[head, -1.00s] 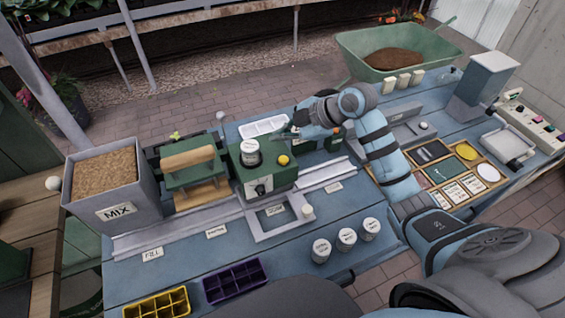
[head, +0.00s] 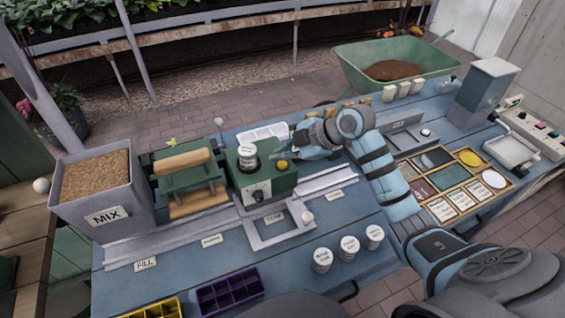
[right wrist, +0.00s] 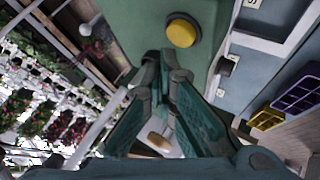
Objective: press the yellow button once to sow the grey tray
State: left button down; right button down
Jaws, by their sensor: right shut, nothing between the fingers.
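The yellow button (head: 282,165) sits on top of the green seeder box (head: 262,182), beside a labelled white jar (head: 248,155). My right gripper (head: 287,153) is shut and empty, just behind and above the button in the head view. In the right wrist view the button (right wrist: 182,31) shows as a round yellow disc just beyond the fingertips of the gripper (right wrist: 167,62). I cannot tell whether they touch. A pale celled tray (head: 264,132) lies behind the box. I cannot make out a grey tray under the seeder. My left gripper is not in view.
A grey rail (head: 130,250) runs along the bench past the MIX hopper (head: 88,200) and green press (head: 185,178). Several white jars (head: 349,248) stand in front. Purple (head: 228,290) and yellow (head: 155,309) trays lie at the front edge. A card board (head: 455,180) lies right.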

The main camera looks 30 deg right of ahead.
aim_at(282, 165)
jog(key=shift+f, duration=0.1)
dwell(0.7)
jog(key=shift+f, duration=0.35)
jog(key=shift+f+b, duration=0.4)
jog(key=shift+f, duration=0.15)
dwell(0.6)
dwell(0.4)
jog(key=shift+r+p, duration=1.05)
notch_tip(282, 165, up, 5)
jog(key=p, duration=0.5)
jog(key=shift+r, duration=0.1)
